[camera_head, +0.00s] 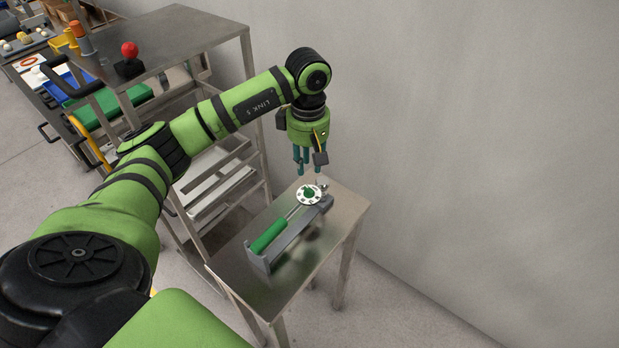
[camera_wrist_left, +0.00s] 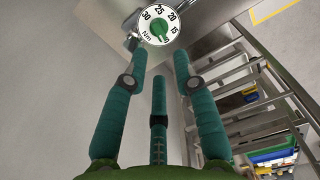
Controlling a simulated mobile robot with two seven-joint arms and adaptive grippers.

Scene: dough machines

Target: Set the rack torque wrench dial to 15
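The torque wrench lies on a grey rack (camera_head: 262,262) on a small metal table, its green handle (camera_head: 268,236) toward the lower left. Its round white dial (camera_head: 309,194) with a green knob is at the far end. In the left wrist view the dial (camera_wrist_left: 147,30) is at the top, with 30, 25, 20, 15 and Nm readable; the knob (camera_wrist_left: 159,30) sits in its middle. I cannot tell its exact setting. My left gripper (camera_head: 309,163) hangs just above the dial, apart from it. Its teal fingers (camera_wrist_left: 161,62) are spread and empty. My right gripper is out of view.
The metal table (camera_head: 345,212) stands close to a grey wall (camera_head: 450,130). A tall metal shelf rack (camera_head: 190,45) stands to the left, with a red-knobbed item (camera_head: 130,50) on top. Bare table surface surrounds the wrench rack.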

